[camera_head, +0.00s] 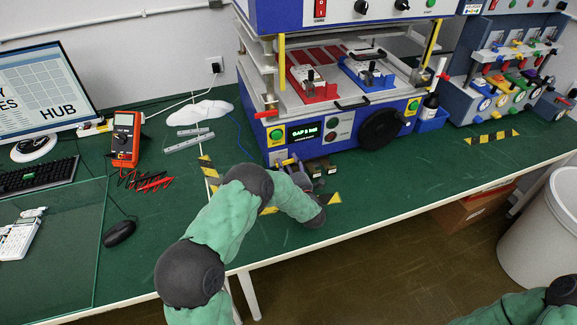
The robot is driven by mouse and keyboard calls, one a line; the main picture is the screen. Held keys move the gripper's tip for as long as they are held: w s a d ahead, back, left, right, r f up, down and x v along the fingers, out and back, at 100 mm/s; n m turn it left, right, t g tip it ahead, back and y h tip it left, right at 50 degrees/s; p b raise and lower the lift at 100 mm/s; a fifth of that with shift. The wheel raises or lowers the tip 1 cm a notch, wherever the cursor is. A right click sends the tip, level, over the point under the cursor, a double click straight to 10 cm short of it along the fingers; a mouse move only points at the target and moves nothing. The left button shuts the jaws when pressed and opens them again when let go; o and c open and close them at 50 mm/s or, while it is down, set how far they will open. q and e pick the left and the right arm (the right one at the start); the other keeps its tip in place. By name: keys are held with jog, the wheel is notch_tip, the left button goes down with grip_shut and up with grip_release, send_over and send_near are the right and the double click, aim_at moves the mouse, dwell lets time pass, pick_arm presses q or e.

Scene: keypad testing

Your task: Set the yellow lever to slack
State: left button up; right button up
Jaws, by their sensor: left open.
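A small yellow bar (288,161), which may be the yellow lever, shows just below the front of the blue and white test machine (350,133). It is too small for me to read its setting or any marking. My left gripper (298,174) is open at the table's front part, close beside this bar. I cannot tell whether it touches it. My green-sleeved left arm hides part of the area below the bar. My right gripper is not in view; only part of my right arm shows at the bottom right.
A red-orange multimeter (125,138), loose leads and a mouse (120,232) lie to the left. A second machine with colored levers (500,85) stands at the right. A white bin (545,240) stands on the floor.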

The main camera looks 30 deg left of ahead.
pick_arm(q)
jog(key=shift+w, duration=0.1)
grip_shut()
jog(key=shift+f+m+b, duration=0.25)
jog(key=shift+m+b, duration=0.2)
jog(key=shift+m, duration=0.45)
grip_release()
jog(key=v, duration=1.1)
jog(key=shift+s+d, duration=0.35)
